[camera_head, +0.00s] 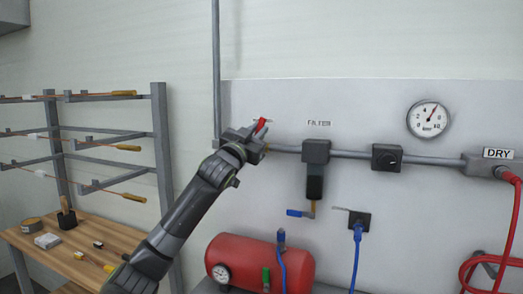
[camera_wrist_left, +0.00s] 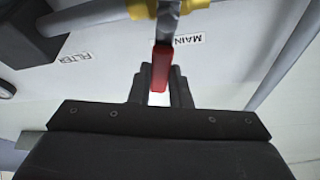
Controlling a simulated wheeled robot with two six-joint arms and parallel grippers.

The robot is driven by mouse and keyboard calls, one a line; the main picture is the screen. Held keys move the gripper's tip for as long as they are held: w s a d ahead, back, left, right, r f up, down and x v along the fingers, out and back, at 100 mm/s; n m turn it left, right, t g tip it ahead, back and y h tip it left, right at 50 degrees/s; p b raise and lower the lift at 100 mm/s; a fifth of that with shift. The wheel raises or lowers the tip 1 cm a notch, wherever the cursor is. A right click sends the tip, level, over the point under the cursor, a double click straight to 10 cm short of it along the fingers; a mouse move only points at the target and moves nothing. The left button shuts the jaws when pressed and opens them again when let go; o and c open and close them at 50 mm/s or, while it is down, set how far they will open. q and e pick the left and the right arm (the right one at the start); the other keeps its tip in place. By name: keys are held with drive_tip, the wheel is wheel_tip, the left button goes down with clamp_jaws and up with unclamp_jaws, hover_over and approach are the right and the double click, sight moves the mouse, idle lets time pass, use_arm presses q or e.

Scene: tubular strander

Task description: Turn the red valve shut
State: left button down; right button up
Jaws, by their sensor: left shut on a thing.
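The red valve handle (camera_head: 262,124) shows at the pipe on the wall panel, sticking up a little and tilted right, its lower part hidden by my left gripper (camera_head: 254,138). In the left wrist view the red handle (camera_wrist_left: 161,68) lies between the two dark fingers of my left gripper (camera_wrist_left: 161,88), which is shut on it. The handle joins a grey stem below a yellow valve body (camera_wrist_left: 172,6) on the pipe. A label reading MAIN (camera_wrist_left: 188,40) is beside it. My right gripper is not in view.
A red tank (camera_head: 255,258) stands below. A rack (camera_head: 163,180) and wooden bench (camera_head: 100,235) are at left.

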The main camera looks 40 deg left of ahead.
use_arm(q)
drive_tip(key=shift+s+a+r+n+y+b, duration=0.1)
drive_tip(key=shift+a+n+y+b, duration=0.3)
drive_tip(key=shift+n+b, duration=0.4)
drive_tip(key=shift+s+a+n+y+b, duration=0.15)
drive_tip(key=shift+n+y+b, duration=0.4)
drive_tip(key=shift+n, duration=0.4)
drive_tip(key=shift+w+a+r+n+y+b, duration=0.1)
drive_tip(key=shift+a+n+y+b, duration=0.25)
drive_tip(key=shift+n+b, duration=0.5)
drive_tip(key=c, duration=1.3)
unclamp_jaws()
drive_tip(key=shift+f, duration=0.1)
drive_tip(key=shift+c, duration=0.2)
